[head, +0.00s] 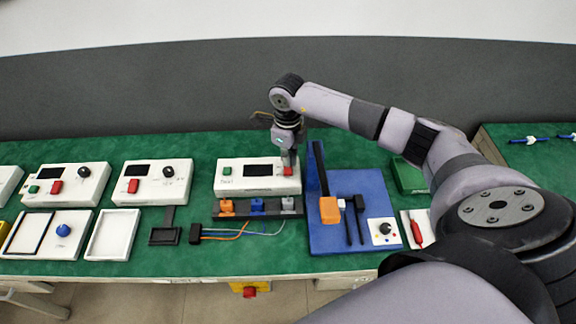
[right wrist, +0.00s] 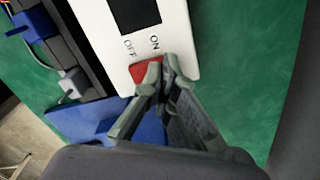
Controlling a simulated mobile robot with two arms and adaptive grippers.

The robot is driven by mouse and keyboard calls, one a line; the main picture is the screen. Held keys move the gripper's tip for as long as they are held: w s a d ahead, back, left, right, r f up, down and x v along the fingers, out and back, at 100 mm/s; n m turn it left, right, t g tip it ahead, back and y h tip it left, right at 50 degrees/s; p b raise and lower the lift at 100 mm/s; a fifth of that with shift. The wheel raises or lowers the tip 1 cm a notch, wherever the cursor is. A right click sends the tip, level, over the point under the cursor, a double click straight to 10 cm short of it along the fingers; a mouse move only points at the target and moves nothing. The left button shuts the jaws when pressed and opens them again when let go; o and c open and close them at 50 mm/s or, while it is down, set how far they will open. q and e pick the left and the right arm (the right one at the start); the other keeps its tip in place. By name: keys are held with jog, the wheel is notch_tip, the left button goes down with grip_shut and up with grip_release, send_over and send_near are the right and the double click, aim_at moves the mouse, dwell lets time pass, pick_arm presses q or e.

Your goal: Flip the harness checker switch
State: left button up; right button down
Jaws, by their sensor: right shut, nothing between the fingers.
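The harness checker (head: 258,176) is a white box with a dark display and a green button on the green bench in the head view. Its red switch (head: 288,171) is at the box's right end. In the right wrist view the red switch (right wrist: 146,72) lies beside the OFF and ON labels, partly hidden by the fingers. My right gripper (head: 289,160) is shut and empty, its tips at the switch; it also shows in the right wrist view (right wrist: 160,72). Whether the tips touch the switch is hard to tell. My left gripper is not in view.
A black rack (head: 243,208) with orange, blue and grey connectors stands in front of the checker. A blue fixture board (head: 335,235) with a dark upright post stands close on the right. More white switch boxes (head: 150,183) stand to the left.

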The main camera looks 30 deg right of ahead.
jog(key=shift+r+p, duration=2.2)
jog(key=shift+r, duration=1.25)
jog(key=shift+f, duration=0.1)
